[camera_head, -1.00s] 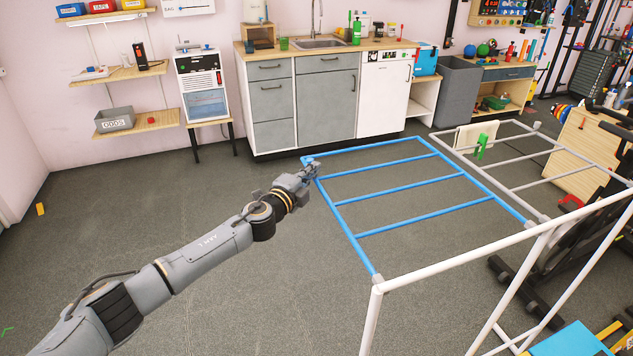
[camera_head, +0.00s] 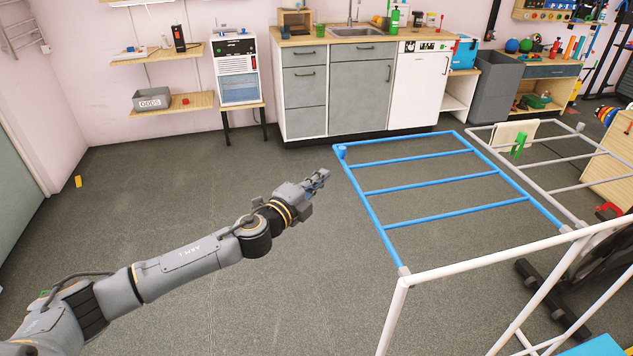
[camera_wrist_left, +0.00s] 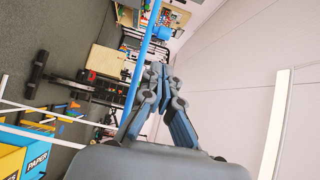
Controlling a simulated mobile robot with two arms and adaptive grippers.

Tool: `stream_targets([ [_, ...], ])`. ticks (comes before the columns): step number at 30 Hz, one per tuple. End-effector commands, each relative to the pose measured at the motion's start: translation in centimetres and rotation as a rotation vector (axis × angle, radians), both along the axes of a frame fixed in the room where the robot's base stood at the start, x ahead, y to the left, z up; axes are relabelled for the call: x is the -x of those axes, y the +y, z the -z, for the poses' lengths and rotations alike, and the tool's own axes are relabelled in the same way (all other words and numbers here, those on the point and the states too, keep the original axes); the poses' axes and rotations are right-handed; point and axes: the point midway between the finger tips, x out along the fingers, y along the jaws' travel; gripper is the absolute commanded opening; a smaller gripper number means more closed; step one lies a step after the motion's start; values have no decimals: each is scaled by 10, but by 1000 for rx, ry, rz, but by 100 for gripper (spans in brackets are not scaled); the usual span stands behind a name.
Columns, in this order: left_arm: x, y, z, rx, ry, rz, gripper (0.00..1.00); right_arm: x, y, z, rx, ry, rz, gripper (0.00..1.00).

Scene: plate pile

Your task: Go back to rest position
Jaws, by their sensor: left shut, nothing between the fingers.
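My left gripper (camera_head: 318,180) is at the end of my outstretched left arm, over the grey floor. It is shut and empty. My right gripper is not in view.
The drying rack has white legs (camera_head: 392,315) and a grey wing with a pale cloth (camera_head: 513,135) and green clip (camera_head: 519,146). The grey kitchen counter (camera_head: 361,90) stands against the back wall. The floor left of my arm is clear, apart from a small yellow object (camera_head: 78,181).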

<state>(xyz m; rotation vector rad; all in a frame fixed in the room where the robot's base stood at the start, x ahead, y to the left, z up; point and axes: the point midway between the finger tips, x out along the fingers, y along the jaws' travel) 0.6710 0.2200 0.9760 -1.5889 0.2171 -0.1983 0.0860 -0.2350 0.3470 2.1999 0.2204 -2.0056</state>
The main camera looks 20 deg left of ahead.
Motion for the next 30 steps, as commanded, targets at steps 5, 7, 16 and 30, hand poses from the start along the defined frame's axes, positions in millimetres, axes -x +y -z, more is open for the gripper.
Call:
stream_targets([
  [5, 14, 3, 0, 0, 0, 1, 0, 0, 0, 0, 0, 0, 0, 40],
  [7, 15, 3, 0, 0, 0, 1, 0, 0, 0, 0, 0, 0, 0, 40],
  [16, 15, 3, 0, 0, 0, 1, 0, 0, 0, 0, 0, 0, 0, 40],
  [30, 13, 39, 129, 173, 250, -144, 0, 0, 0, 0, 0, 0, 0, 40],
])
